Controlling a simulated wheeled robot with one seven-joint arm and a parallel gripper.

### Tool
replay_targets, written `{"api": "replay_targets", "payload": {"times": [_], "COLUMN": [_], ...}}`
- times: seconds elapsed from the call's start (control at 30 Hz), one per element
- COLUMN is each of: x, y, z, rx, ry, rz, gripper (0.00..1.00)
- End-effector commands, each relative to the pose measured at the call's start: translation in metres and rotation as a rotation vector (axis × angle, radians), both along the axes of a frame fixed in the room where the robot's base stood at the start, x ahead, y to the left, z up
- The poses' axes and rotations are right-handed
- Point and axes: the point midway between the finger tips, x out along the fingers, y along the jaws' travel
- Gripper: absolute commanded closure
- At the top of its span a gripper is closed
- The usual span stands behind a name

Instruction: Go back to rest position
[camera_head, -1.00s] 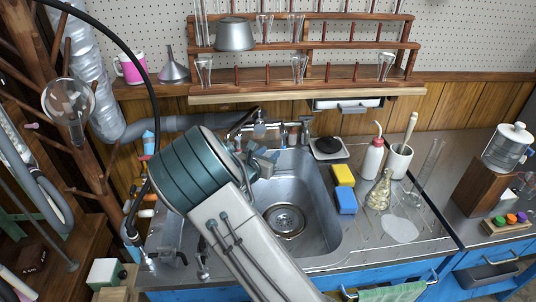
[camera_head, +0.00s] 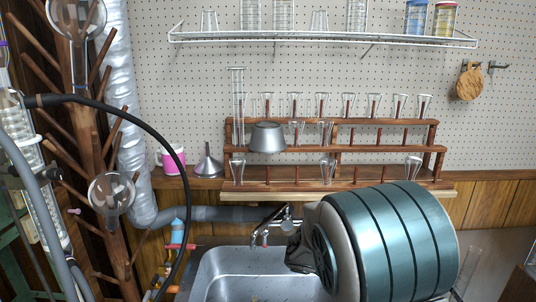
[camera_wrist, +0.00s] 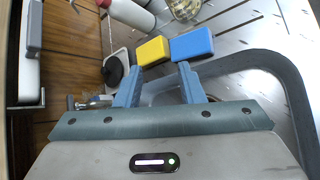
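My gripper (camera_wrist: 160,72) is open and empty in the wrist view, with its two blue fingers spread apart. Beyond the fingertips lie a yellow sponge (camera_wrist: 153,50) and a blue sponge (camera_wrist: 192,43) at the edge of the sink (camera_wrist: 262,62). In the head view my teal-and-grey arm link is large at the lower right, over the right part of the sink (camera_head: 222,265). The gripper's fingers cannot be made out there.
A wooden glassware rack (camera_head: 390,149) and a wire shelf (camera_head: 330,38) line the pegboard wall. A grey pipe (camera_head: 225,214) and a faucet (camera_head: 272,232) are behind the sink. A wooden drying tree (camera_head: 97,160) with round flasks (camera_head: 111,194) stands at the left.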

Motion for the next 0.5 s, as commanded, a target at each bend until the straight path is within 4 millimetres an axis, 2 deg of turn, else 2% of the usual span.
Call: {"api": "replay_targets", "payload": {"times": [0.03, 0.23, 0.5], "x": [-0.018, -0.085, -0.165], "y": [-0.006, -0.006, 0.022], "z": [0.012, 0.035, 0.069], "rx": [0.081, 0.376, 0.746], "ry": [-0.029, -0.126, -0.252], "rz": [-0.080, -0.375, -0.734], "gripper": [0.65, 0.65, 0.65]}}
